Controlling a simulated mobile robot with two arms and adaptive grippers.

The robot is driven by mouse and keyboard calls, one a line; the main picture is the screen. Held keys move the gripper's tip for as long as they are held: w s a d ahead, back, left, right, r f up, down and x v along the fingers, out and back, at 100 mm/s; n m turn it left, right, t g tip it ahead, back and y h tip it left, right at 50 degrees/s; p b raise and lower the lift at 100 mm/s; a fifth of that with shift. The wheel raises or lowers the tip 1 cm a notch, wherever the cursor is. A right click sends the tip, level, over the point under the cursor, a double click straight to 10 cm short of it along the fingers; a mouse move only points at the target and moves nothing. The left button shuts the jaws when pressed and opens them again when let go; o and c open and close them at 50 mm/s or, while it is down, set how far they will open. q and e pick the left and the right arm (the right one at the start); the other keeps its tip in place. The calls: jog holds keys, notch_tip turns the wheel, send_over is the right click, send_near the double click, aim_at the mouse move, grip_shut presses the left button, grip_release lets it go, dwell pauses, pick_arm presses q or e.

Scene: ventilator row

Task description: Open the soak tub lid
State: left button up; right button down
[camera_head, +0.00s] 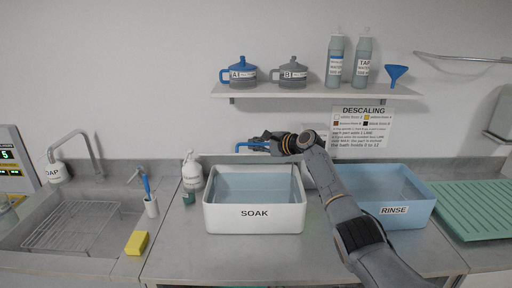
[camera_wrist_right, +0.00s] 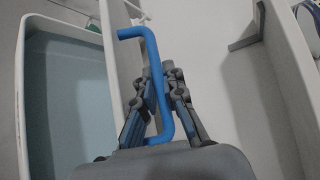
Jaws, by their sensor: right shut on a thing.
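The white soak tub (camera_head: 254,226) stands on the counter, labelled SOAK, with its top uncovered and liquid showing inside. It also shows at the left of the wrist view (camera_wrist_right: 25,110). A blue bar handle (camera_head: 250,146) is above the tub's back edge; in the wrist view the handle (camera_wrist_right: 152,70) runs between my fingers. A pale panel beside it, seen nearly edge-on in the wrist view, appears to be the lid (camera_wrist_right: 118,60) standing raised; my arm and gripper hide part of it. My right gripper (camera_head: 262,140) is shut on the handle. My left gripper is not in view.
A blue rinse tub (camera_head: 405,217) stands to the right, under my right arm. A shelf (camera_head: 310,92) with jugs and bottles is above. A pump bottle (camera_head: 191,175) and small green cup (camera_head: 188,198) stand left of the soak tub, near the sink (camera_head: 75,225).

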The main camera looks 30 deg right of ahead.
jog(key=c, duration=1.7)
grip_release()
jog(key=shift+d, duration=0.1)
jog(key=v, duration=1.2)
